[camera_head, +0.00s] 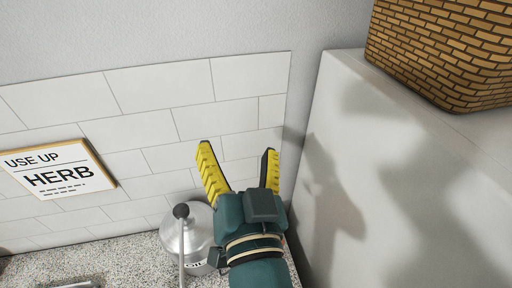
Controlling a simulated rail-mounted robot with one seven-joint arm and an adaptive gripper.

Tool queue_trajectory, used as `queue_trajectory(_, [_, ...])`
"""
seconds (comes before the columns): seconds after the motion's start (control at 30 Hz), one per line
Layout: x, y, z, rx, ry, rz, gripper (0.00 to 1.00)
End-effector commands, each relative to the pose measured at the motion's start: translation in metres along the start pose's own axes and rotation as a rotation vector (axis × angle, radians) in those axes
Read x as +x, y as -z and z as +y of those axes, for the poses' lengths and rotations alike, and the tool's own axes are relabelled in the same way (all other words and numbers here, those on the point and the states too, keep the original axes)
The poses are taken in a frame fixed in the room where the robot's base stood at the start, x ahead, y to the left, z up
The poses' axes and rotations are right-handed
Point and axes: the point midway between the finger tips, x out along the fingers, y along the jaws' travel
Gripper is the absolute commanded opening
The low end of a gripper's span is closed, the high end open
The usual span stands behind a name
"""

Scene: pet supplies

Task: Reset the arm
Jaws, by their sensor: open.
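My gripper (240,172) is dark teal with two yellow ridged fingers. The fingers are spread apart with nothing between them. It points up toward the white tiled wall (165,90), in front of it and close to the corner at the right. The gripper and wrist cover part of the counter and part of a silver can below.
The silver can (187,238) with a dark knob stands on the speckled counter (120,262), just left of my wrist. A sign reading "USE UP HERB" (58,170) is on the tiles. A white cabinet (400,190) rises at the right, with a woven basket (445,50) on top.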

Motion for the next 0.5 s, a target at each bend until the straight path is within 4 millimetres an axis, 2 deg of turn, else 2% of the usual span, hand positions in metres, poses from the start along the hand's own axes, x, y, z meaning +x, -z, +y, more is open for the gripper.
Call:
queue_trajectory(0.03, [-0.023, 0.032, 0.016, -0.109, -0.022, 0.102, 0.87])
queue_trajectory(0.1, [-0.049, 0.065, 0.027, -0.246, -0.052, 0.211, 0.87])
queue_trajectory(0.2, [-0.071, 0.088, 0.034, -0.355, -0.082, 0.290, 0.87])
queue_trajectory(0.5, [-0.075, 0.093, 0.034, -0.380, -0.088, 0.306, 0.87])
